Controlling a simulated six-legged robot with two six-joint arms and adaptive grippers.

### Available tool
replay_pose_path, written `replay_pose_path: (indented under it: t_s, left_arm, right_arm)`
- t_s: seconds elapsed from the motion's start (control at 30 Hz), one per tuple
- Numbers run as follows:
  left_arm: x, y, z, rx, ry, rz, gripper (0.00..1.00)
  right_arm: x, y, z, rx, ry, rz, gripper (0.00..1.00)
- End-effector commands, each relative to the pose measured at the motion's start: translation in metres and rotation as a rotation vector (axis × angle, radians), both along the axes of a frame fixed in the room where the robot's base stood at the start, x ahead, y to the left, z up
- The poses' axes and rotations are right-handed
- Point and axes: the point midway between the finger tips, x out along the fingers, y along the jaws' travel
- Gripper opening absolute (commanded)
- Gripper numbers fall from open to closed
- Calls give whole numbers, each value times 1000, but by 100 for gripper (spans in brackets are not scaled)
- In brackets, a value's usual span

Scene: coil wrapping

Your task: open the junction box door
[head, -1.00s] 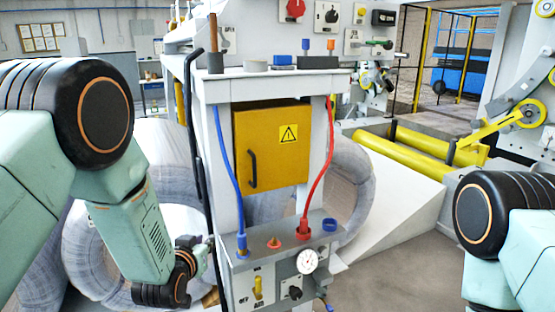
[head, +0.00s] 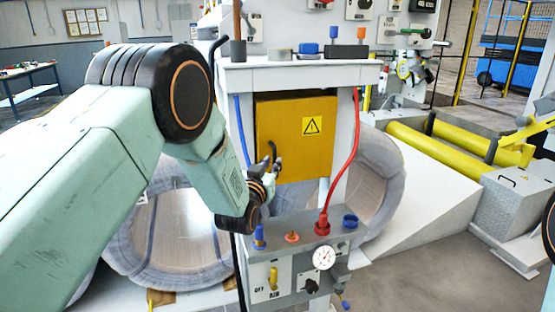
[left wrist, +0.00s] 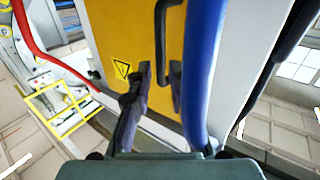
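The yellow junction box door (head: 300,110) is shut, with a warning sign and a black handle (head: 272,148) near its left edge. My left gripper (head: 274,164) is at the handle's lower end, with its fingers apart. In the left wrist view the door (left wrist: 128,25) fills the middle, and the handle (left wrist: 160,38) comes down toward the gap between the fingertips of my gripper (left wrist: 161,80). I cannot tell whether the fingers touch it. My right gripper is out of view.
The blue hose (head: 241,130) runs just left of the door, and a red hose (head: 351,150) runs right of it. Below is a grey control panel (head: 280,228) with a gauge (head: 324,257). Wrapped coils (head: 175,240) stand behind. Open floor lies at the lower right.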

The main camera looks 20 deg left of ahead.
Motion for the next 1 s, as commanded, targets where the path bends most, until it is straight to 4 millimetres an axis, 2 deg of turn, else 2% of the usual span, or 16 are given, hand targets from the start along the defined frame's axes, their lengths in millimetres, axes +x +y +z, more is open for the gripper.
replay_pose_path:
  t_s: [0.1, 0.3, 0.7, 0.93, 1.0]
  left_arm:
    - [15, 0, 0, 0, -1, -1, 20]
    - [32, -3, -1, 0, 1, -3, 20]
    - [39, -5, -1, 0, 2, -4, 20]
    - [38, -4, -1, 0, 2, -4, 0]
    - [38, -4, 0, -1, 1, -3, 0]
  right_arm:
    - [0, 0, 0, 0, 0, 0, 40]
    - [0, 0, 0, 0, -1, 0, 40]
    - [0, 0, 1, 0, -1, 0, 40]
    - [0, 0, 1, 0, -1, 0, 40]
    - [0, 0, 1, 0, -1, 0, 40]
